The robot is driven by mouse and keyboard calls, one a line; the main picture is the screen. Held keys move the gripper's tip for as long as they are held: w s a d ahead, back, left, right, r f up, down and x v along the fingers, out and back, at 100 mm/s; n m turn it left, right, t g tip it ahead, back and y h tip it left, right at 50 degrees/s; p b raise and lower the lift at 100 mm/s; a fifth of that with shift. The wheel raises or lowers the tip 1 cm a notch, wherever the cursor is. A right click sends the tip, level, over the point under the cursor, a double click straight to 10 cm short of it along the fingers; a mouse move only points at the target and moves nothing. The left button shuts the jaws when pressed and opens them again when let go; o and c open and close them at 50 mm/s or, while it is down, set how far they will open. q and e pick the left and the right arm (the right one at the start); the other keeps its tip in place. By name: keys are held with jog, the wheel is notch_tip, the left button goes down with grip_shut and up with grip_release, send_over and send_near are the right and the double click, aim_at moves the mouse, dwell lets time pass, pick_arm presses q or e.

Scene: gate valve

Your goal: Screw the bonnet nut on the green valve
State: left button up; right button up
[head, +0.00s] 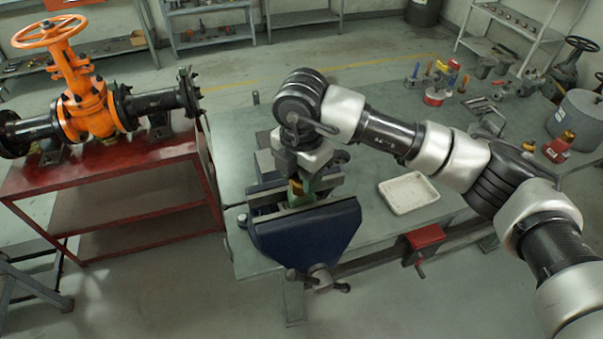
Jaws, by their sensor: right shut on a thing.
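The green valve (304,198) stands in the jaws of the blue bench vise (308,238), and only a small part of it shows. The brass-coloured bonnet nut (295,187) is at its top, just under my right gripper (298,176). My right gripper points down from above and is shut on the nut. Its fingertips are mostly hidden by the wrist, so how the nut sits on the valve's thread cannot be told. My left gripper is not in view.
A white tray (409,192) lies on the green workbench (364,166), right of the vise. An orange gate valve (87,112) on a red stand (110,160) is at left.

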jog(key=shift+f+b, duration=0.25)
jog(key=shift+b, duration=0.1)
dwell(0.5)
jog(key=o, duration=1.1)
jog(key=shift+r+p, duration=1.65)
jog(key=shift+r, duration=1.9)
